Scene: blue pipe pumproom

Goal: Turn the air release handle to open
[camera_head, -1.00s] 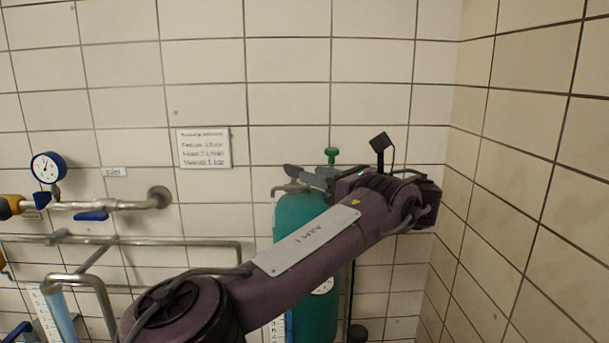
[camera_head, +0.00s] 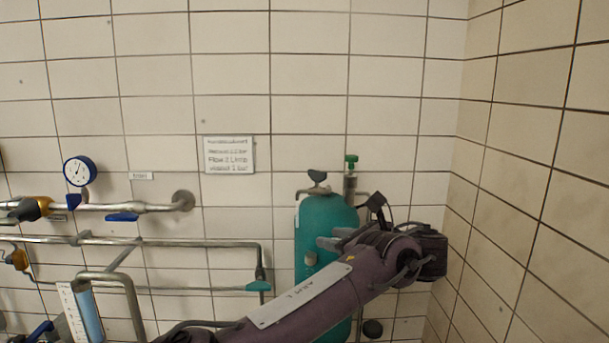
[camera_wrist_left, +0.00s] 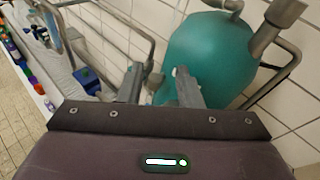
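A teal tank (camera_head: 318,222) stands against the tiled wall, with a small dark handle (camera_head: 317,176) on its top. A green knob (camera_head: 351,160) sits on an upright metal fitting just right of the tank. I cannot tell which of these is the air release handle. My left gripper (camera_head: 327,242) is in front of the tank's middle, below both, and my arm hides the tank's lower part. In the left wrist view its two fingers (camera_wrist_left: 158,85) are apart with nothing between them, and the teal tank (camera_wrist_left: 208,52) is beyond them. My right gripper is not in view.
Metal pipes with a pressure gauge (camera_head: 80,171) and a blue lever (camera_head: 122,217) run along the wall at left. A teal lever (camera_head: 258,287) is on a pipe left of the tank. A white sign (camera_head: 229,154) hangs above. A tiled side wall (camera_head: 530,150) bounds the right.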

